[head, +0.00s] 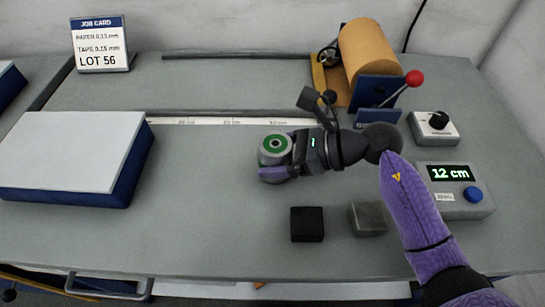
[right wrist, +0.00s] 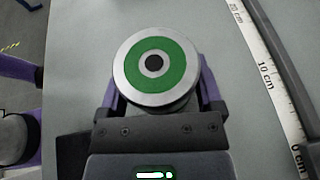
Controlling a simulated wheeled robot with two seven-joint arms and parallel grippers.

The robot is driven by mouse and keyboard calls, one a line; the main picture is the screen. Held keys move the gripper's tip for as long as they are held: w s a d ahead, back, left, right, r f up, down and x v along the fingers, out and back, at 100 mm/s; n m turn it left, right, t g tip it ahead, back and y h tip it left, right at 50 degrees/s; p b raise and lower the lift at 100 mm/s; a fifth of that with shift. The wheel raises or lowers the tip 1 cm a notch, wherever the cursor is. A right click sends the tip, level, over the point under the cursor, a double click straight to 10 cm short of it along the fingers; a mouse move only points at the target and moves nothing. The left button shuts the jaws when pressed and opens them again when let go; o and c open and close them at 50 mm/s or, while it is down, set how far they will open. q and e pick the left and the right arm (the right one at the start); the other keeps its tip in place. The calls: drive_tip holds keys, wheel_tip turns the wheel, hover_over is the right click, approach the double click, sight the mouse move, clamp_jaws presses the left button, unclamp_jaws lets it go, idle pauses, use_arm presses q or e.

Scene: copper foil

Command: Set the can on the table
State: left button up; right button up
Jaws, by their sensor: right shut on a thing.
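The can (head: 275,146) has a silver rim and a green ring with a dark centre on its top. My right gripper (head: 276,160) is shut around its side, and the can looks upright. In the right wrist view the can (right wrist: 154,64) sits between the purple fingers of the right gripper (right wrist: 157,95). The grey table (head: 220,220) lies under it. I cannot tell whether the can's base touches the table, as its lower part is hidden.
A black block (head: 307,224) and a grey block (head: 368,219) lie in front of the gripper. A ruler strip (head: 230,121) runs behind. A white-topped blue box (head: 70,150) is left, a foil roll stand (head: 375,90) behind, a 12 cm display unit (head: 455,190) right.

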drive_tip(key=shift+f, duration=0.3)
use_arm(q)
drive_tip(key=shift+a, duration=0.3)
use_arm(e)
drive_tip(key=shift+r, duration=0.1)
use_arm(q)
drive_tip(key=shift+w+f, duration=0.1)
drive_tip(key=shift+f, duration=0.05)
use_arm(e)
drive_tip(key=o, duration=1.1)
drive_tip(key=shift+f, duration=0.2)
drive_tip(key=shift+c, duration=0.2)
use_arm(q)
drive_tip(key=shift+w, duration=0.1)
use_arm(e)
drive_tip(key=shift+o, duration=0.8)
drive_tip(key=shift+r, duration=0.1)
drive_tip(key=shift+d+r, duration=0.15)
drive_tip(key=shift+r, duration=0.05)
drive_tip(key=p+v, duration=0.1)
drive_tip(key=v, duration=0.9)
drive_tip(key=shift+d, duration=0.35)
use_arm(q)
drive_tip(key=shift+w+d+r, duration=0.2)
drive_tip(key=shift+d+r, duration=0.25)
drive_tip(key=shift+r, duration=0.2)
use_arm(e)
drive_tip(key=shift+s+d+r, duration=0.15)
drive_tip(key=shift+d+r, duration=0.1)
drive_tip(key=shift+d, duration=0.2)
